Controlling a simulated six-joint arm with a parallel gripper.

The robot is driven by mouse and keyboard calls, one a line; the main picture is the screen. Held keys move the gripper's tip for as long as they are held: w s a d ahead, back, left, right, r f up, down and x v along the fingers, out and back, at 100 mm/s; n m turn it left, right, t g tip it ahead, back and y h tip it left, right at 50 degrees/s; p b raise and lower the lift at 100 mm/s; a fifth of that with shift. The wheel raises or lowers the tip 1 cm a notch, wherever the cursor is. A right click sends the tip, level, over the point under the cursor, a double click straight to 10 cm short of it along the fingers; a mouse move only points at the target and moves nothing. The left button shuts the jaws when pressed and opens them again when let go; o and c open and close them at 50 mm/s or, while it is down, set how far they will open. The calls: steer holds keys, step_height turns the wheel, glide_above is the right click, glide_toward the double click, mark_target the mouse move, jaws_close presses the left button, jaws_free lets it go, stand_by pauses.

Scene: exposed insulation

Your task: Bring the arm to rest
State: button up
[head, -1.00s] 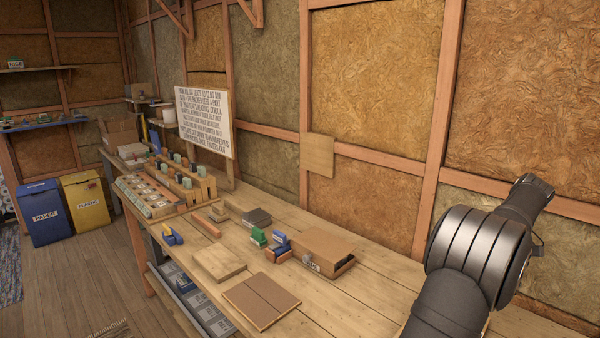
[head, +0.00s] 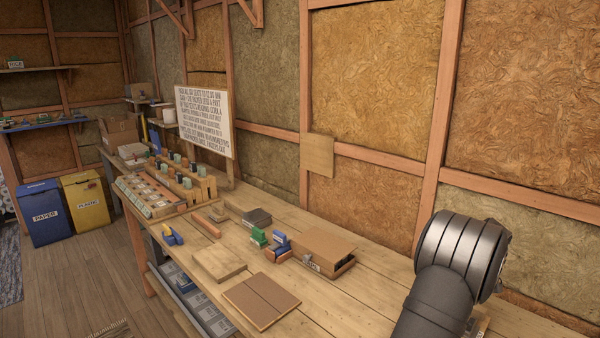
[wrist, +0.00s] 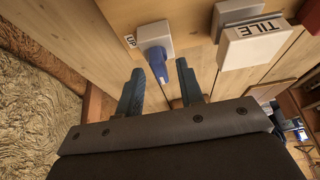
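My gripper (wrist: 162,92) shows in the wrist view, its two dark blue-grey fingers spread apart. I see nothing held between them. A pale block with a blue part (wrist: 157,50) lies just beyond the fingertips, apart from them as far as I can tell. In the head view my dark arm stands at the lower right, over the near end of the wooden workbench (head: 350,310); the gripper itself is out of that frame.
A white block marked TILE (wrist: 252,42) is right of the fingers in the wrist view. The bench holds a cardboard box (head: 322,247), brown board (head: 261,302), wooden slab (head: 219,263), blue-and-green stamps (head: 278,243) and a stepped rack (head: 165,190). An insulated wall (head: 380,75) runs behind.

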steer(key=shift+a+f+m+h, duration=0.15)
steer(key=shift+m+h, duration=0.15)
steer(key=shift+m, duration=0.6)
steer(key=m+t+h, duration=0.1)
steer(key=m, duration=0.2)
steer(key=shift+a, duration=0.1)
steer(key=shift+m+h, duration=0.9)
steer(key=shift+m, duration=1.4)
